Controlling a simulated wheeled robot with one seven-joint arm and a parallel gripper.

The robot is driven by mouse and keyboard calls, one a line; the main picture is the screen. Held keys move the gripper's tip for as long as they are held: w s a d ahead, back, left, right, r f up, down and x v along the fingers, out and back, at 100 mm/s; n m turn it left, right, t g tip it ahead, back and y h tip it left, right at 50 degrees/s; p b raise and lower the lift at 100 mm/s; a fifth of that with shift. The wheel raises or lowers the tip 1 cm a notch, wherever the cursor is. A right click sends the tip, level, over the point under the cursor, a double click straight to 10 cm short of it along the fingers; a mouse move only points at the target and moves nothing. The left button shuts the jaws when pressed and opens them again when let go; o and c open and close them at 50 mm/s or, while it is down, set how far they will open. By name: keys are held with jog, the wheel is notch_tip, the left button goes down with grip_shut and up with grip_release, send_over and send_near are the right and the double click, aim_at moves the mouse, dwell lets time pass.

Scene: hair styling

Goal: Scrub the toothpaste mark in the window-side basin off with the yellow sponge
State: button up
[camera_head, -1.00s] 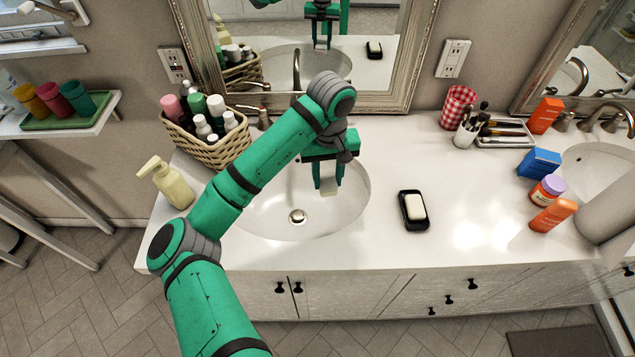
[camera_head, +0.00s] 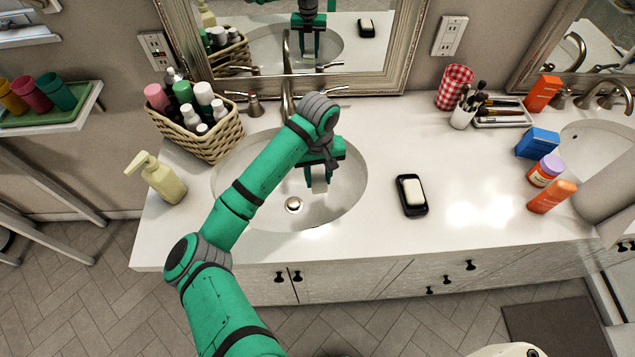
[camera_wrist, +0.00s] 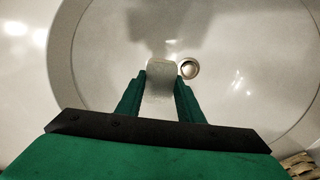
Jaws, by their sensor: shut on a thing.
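The basin (camera_head: 347,197) is a white oval sunk in the counter, with a round metal drain (camera_head: 293,205). My gripper (camera_head: 318,182) is low inside it, pointing down, right of and behind the drain. It is shut on a small pale block, the sponge (camera_wrist: 160,78), which looks cream-grey rather than clearly yellow. In the wrist view the sponge sits between the green fingertips, with the drain just to its right. I cannot tell whether it touches the basin. No toothpaste mark stands out clearly; faint pale patches beyond the sponge may be reflections.
The faucet (camera_head: 287,85) stands behind the basin. A wicker basket of bottles (camera_head: 215,140) and a soap dispenser (camera_head: 160,180) are on the left. A black soap dish (camera_head: 412,209) with a white bar lies on the right, with clear counter around it.

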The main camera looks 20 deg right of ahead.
send_over(318, 201)
jog(key=s, duration=0.1)
jog(key=shift+a+f, duration=0.2)
jog(key=shift+f, duration=5.3)
jog(key=shift+f, duration=0.35)
jog(key=shift+f, duration=0.25)
jog(key=shift+w, duration=0.1)
jog(key=shift+w+d, duration=0.15)
jog(key=shift+w, duration=0.2)
jog(key=shift+s, duration=0.2)
jog(key=shift+s+a, duration=0.25)
jog(key=shift+s, duration=0.45)
jog(key=shift+w+d, duration=0.25)
jog(key=shift+w, duration=0.65)
